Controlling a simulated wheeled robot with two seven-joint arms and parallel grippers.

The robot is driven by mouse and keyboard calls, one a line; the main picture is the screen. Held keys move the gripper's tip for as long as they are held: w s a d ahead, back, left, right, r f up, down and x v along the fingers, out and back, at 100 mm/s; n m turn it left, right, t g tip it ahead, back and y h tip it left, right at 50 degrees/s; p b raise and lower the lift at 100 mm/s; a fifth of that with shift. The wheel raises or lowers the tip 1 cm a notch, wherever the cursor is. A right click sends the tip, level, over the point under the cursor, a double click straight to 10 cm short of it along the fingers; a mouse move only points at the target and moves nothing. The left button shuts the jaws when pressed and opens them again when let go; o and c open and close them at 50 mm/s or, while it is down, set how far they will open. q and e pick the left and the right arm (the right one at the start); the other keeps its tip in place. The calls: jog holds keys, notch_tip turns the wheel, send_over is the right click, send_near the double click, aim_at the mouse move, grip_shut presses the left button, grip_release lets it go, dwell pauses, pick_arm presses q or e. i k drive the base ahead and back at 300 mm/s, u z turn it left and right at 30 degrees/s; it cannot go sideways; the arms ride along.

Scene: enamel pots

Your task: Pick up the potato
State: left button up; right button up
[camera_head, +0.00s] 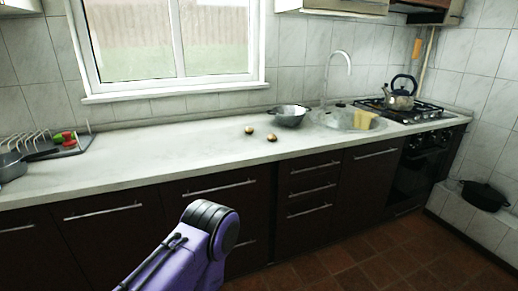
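Two small round brownish objects lie on the pale countertop (150,157), left of a grey metal colander or bowl. One brownish object (249,130) is farther back and to the left. The other brownish object (272,138) is nearer and to the right. They look like potatoes, but they are too small to tell for sure. A purple and black link of my own arm shows at the bottom, in front of the cabinets. Neither of my grippers shows in the view.
The grey bowl (288,116) stands beside the sink (345,121), which has a tall faucet (338,72). A kettle (400,92) is on the stove at right. A pan (14,166) and a dish rack (62,144) are at left. The counter between is clear.

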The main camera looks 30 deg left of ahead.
aim_at(271, 138)
jog(key=z, duration=0.65)
jog(key=i, duration=1.25)
jog(key=u, duration=0.3)
